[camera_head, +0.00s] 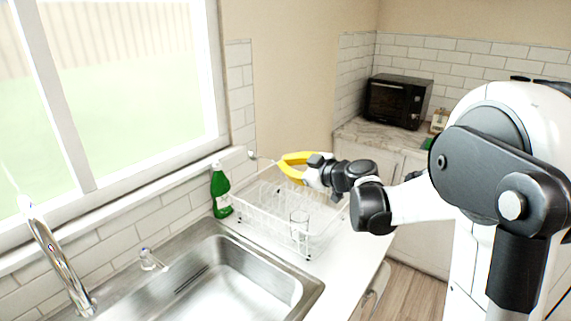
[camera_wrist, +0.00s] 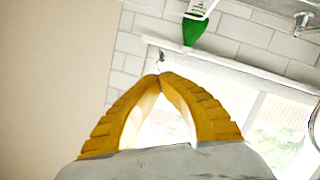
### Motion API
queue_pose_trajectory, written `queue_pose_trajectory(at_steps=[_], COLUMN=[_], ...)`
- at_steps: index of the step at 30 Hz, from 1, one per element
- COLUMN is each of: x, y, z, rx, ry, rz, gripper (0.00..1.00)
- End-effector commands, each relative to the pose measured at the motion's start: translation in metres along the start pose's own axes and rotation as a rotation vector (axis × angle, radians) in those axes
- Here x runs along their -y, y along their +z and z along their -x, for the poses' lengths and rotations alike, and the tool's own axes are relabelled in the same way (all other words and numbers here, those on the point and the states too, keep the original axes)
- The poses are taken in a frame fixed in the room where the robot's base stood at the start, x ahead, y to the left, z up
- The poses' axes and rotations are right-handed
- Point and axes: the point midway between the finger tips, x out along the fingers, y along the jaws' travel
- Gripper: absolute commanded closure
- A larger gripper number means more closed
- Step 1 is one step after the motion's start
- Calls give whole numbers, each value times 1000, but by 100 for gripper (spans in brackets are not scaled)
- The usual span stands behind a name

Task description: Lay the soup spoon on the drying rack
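My gripper (camera_head: 281,162) has yellow fingers and is above the back part of the white wire drying rack (camera_head: 322,240). Its fingertips come together on a thin metallic piece, the soup spoon (camera_head: 254,156), which sticks out to the left toward the wall. In the wrist view the fingertips (camera_wrist: 160,75) meet, and a small shiny bit of the spoon (camera_wrist: 161,57) shows just past them. The rest of the spoon is hidden or too small to make out. The rack stands on the counter right of the sink.
A clear glass (camera_head: 300,226) is at the rack's front. A green bottle (camera_head: 220,190) stands left of the rack by the wall; it also shows in the wrist view (camera_wrist: 194,30). The steel sink (camera_head: 225,278) and faucet (camera_head: 58,262) are in front-left. A black microwave (camera_head: 396,101) stands farther back.

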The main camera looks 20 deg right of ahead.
Motion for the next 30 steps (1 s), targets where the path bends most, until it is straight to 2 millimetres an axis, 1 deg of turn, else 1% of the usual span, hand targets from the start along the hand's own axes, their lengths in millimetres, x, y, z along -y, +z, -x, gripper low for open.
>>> queue_pose_trajectory(at_steps=[8,30], x=[9,45], y=[18,90], z=[-5,-23], rx=[0,0], ry=[0,0], rz=[0,0], gripper=[100,100])
